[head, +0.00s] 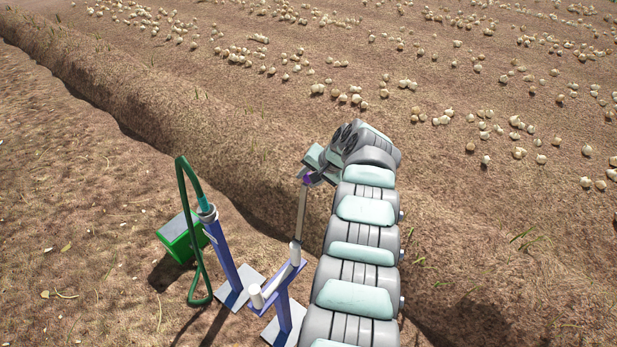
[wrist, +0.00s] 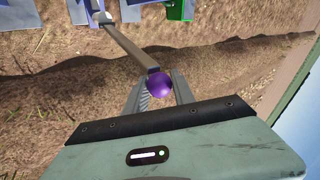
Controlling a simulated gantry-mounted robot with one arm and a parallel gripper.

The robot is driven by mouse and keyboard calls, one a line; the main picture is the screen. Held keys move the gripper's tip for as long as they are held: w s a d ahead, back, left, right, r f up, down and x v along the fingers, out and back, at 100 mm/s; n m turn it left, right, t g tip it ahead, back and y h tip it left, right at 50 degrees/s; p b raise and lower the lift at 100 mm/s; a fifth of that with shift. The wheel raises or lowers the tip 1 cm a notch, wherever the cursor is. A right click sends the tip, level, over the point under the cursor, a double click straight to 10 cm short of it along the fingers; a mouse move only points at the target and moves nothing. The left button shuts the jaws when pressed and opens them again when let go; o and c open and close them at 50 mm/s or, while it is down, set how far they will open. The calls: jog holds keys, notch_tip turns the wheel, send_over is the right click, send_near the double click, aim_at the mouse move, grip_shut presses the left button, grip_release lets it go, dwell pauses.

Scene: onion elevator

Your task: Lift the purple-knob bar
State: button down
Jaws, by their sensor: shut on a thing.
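The bar (head: 301,215) is a thin grey rod with a purple knob (head: 307,181) at its upper end. In the head view it rises steeply from a pivot on a blue-purple stand (head: 284,312). In the wrist view the bar (wrist: 131,48) runs up and left from the purple knob (wrist: 162,84). My gripper (wrist: 160,92) is shut on the knob, with a finger at each side of it. In the head view my gripper (head: 314,172) is partly hidden by my wrist.
A second blue stand (head: 226,258) with a dark green hose (head: 182,190) stands to the left. A green box (head: 180,238) is behind it. A raised soil bank (head: 200,130) runs diagonally behind. Many pale onions (head: 350,97) lie on the field beyond.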

jog(key=shift+d, duration=0.2)
jog(key=c, duration=1.2)
grip_release()
jog(key=shift+w+d, duration=0.1)
jog(key=shift+c, duration=0.2)
jog(key=shift+o, duration=0.9)
jog(key=shift+r, duration=0.1)
jog(key=r+p, duration=0.1)
jog(key=p, duration=0.3)
jog(key=shift+s+r, duration=0.25)
jog(key=shift+r, duration=0.1)
jog(key=p, duration=0.1)
jog(key=r+p, duration=0.1)
jog(key=p, duration=0.1)
jog(key=shift+s+d, duration=0.25)
jog(key=shift+d, duration=0.05)
jog(key=p+v, duration=0.2)
jog(key=v, duration=0.5)
jog(key=shift+s+d, duration=0.3)
jog(key=shift+d, duration=0.05)
